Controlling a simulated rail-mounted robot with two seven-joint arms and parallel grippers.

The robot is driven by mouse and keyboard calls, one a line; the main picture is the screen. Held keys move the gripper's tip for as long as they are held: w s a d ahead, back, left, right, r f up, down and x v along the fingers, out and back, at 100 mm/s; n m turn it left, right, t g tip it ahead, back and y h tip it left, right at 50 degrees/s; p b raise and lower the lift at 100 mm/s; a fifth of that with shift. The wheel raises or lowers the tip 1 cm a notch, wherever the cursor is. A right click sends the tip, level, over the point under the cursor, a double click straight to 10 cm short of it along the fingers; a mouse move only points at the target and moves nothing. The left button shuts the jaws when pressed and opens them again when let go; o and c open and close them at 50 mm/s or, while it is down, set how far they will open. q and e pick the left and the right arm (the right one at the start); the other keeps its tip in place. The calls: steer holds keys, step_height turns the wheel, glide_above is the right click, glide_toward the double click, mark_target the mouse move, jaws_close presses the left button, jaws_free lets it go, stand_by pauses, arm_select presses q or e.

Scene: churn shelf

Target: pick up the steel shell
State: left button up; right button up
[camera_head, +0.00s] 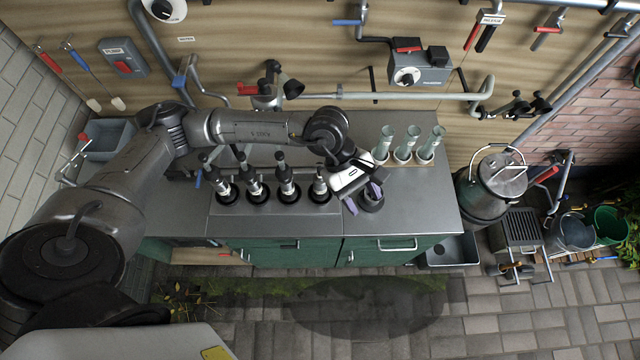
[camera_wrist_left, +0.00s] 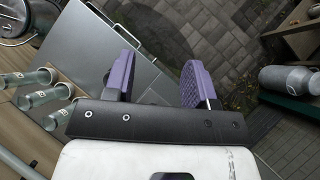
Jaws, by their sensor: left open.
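Several steel-and-black cup pieces stand upright in a row in a metal rack (camera_head: 275,208) on the counter; the rightmost piece (camera_head: 320,186) is closest to my left gripper. I cannot tell for certain which one is the steel shell. In the left wrist view a grey metal bottle-shaped piece (camera_wrist_left: 287,79) lies at the right edge, outside the fingers. My left gripper (camera_head: 364,198) is open, just right of the rack, over the counter's front part. Its two purple-padded fingers (camera_wrist_left: 158,72) are apart, with nothing visible between them. My right gripper is out of view.
Three glass tubes (camera_head: 404,146) stand on a wooden base behind and right of the gripper. The steel counter (camera_head: 425,195) is bare at its right end. A metal churn (camera_head: 492,185) stands right of it. Pipes and a control box (camera_head: 420,70) are on the back wall.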

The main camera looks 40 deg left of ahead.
arm_select(q)
steer(key=w+a+f+m+y+b, duration=0.1)
steer(key=w+a+y, duration=0.1)
steer(key=a+y, duration=0.35)
steer(key=w+a+f+m+y+b, duration=0.1)
steer(key=w+a+f+y, duration=0.15)
steer(key=a, duration=0.65)
steer(key=p, duration=0.2)
glide_toward(320, 187)
steer(key=shift+w+a+r+t, duration=0.25)
steer(key=shift+w+a+t, duration=0.15)
steer(key=shift+w+a, duration=0.1)
steer(key=shift+f, duration=0.95)
step_height(320, 187, down, 3)
steer(key=shift+s+f+p, duration=0.1)
steer(key=shift+f+p, duration=0.05)
steer(key=shift+p, duration=0.55)
steer(key=shift+f, duration=0.55)
steer(key=c, duration=0.8)
jaws_close()
